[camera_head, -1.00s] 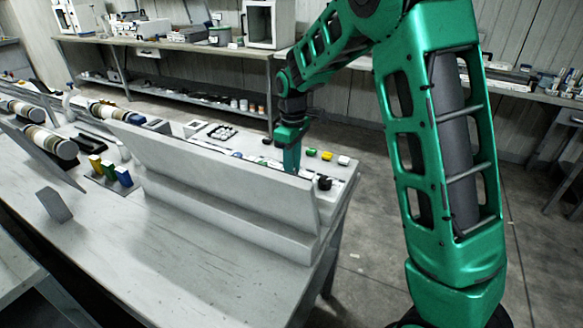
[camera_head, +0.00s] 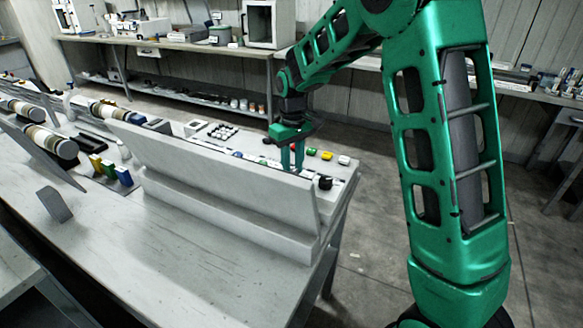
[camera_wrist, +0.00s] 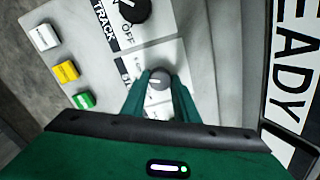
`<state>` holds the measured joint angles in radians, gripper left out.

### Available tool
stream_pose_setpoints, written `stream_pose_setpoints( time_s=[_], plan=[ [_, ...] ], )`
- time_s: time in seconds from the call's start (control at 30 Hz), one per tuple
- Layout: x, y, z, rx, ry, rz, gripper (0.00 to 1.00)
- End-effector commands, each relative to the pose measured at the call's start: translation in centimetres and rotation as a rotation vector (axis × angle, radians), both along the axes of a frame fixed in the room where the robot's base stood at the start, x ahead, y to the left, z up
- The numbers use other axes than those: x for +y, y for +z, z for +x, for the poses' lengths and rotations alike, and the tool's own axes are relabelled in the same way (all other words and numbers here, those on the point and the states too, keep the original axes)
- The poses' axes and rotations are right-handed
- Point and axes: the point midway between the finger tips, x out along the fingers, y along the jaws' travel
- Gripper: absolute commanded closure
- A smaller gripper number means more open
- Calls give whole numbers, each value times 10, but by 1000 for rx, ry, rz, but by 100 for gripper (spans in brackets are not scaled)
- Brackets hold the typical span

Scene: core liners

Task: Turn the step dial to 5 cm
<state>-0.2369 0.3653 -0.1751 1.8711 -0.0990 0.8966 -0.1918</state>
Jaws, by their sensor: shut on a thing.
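The step dial (camera_wrist: 157,84) is a small grey knob with a pale pointer mark, on the light panel in the wrist view. My gripper (camera_wrist: 162,78) is shut on it, one green finger on each side. The label beside the dial is mostly covered by the left finger, and the scale numbers are too small or hidden to read, so I cannot tell its setting. In the head view my gripper (camera_head: 292,163) points down behind the raised grey panel back (camera_head: 220,165), which hides the dial.
A black knob (camera_wrist: 132,8) marked TRACK and OFF sits close above the dial. White (camera_wrist: 43,37), yellow (camera_wrist: 65,71) and green (camera_wrist: 84,100) buttons lie left. A READY display (camera_wrist: 292,75) stands right. Colored blocks (camera_head: 109,170) stand on the bench.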

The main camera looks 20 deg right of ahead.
Motion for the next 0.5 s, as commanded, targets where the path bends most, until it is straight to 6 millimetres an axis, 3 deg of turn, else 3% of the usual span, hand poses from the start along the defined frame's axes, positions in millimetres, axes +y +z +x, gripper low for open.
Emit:
stream_pose_setpoints(
  time_s=[0.5],
  plan=[
    [-1, 2, 2, -7, -315, 0, 95]
  ],
)
